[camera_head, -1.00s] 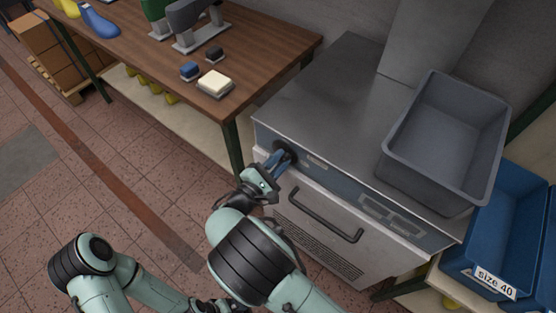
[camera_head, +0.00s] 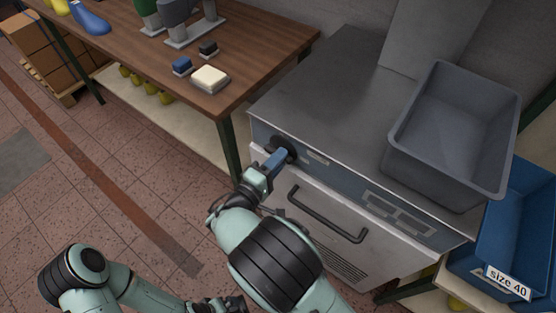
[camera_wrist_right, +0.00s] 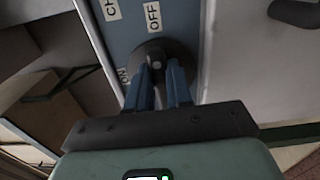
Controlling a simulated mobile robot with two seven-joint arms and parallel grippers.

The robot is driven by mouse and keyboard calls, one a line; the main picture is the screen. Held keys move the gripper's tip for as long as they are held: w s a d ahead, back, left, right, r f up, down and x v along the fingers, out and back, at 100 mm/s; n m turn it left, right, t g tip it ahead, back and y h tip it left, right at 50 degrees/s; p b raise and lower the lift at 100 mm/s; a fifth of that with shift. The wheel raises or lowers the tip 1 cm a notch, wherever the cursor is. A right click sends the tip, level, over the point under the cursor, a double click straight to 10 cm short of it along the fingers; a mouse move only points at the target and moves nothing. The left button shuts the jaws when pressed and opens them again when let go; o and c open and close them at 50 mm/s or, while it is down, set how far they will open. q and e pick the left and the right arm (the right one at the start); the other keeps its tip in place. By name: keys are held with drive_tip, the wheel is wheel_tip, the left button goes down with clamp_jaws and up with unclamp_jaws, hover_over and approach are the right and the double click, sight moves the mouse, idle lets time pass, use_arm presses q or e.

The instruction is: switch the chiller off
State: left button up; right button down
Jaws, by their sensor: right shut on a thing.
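The chiller (camera_head: 330,100) is a steel-topped cabinet with a blue front panel and a dark door handle (camera_head: 325,216). Its round black knob (camera_head: 289,145) sits at the left end of the panel. My right gripper (camera_head: 274,162) is shut on the knob. In the right wrist view the blue fingers (camera_wrist_right: 158,76) lie on both sides of the knob's grip (camera_wrist_right: 155,55). An OFF label (camera_wrist_right: 153,16) is beyond the knob, and an ON label (camera_wrist_right: 122,75) is partly hidden at its left. My left gripper (camera_head: 232,304) is low at the bottom edge, its fingers unclear.
A grey tub (camera_head: 448,135) stands on the chiller's top. Blue bins (camera_head: 500,235), one labelled size 40, are at the right. A wooden table (camera_head: 130,55) with shoe lasts and small blocks stands at the left. The floor in front is open.

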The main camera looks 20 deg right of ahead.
use_arm(q)
drive_tip(key=shift+w+a+f, duration=0.15)
drive_tip(key=shift+w+f, duration=0.1)
use_arm(e)
drive_tip(key=shift+a+f+m, duration=0.1)
drive_tip(key=shift+f+m, duration=0.05)
drive_tip(key=shift+m, duration=0.15)
drive_tip(key=c, duration=1)
unclamp_jaws()
use_arm(q)
drive_tip(key=shift+s+d+r+p, duration=0.2)
drive_tip(key=shift+s+r, duration=0.15)
drive_tip(key=shift+s, duration=0.05)
drive_tip(key=shift+s+d+r+p, duration=0.2)
drive_tip(key=shift+s+r, duration=0.1)
drive_tip(key=shift+s, duration=0.1)
use_arm(e)
drive_tip(key=v, duration=1.3)
drive_tip(key=shift+s+a, duration=0.1)
drive_tip(key=shift+s, duration=0.05)
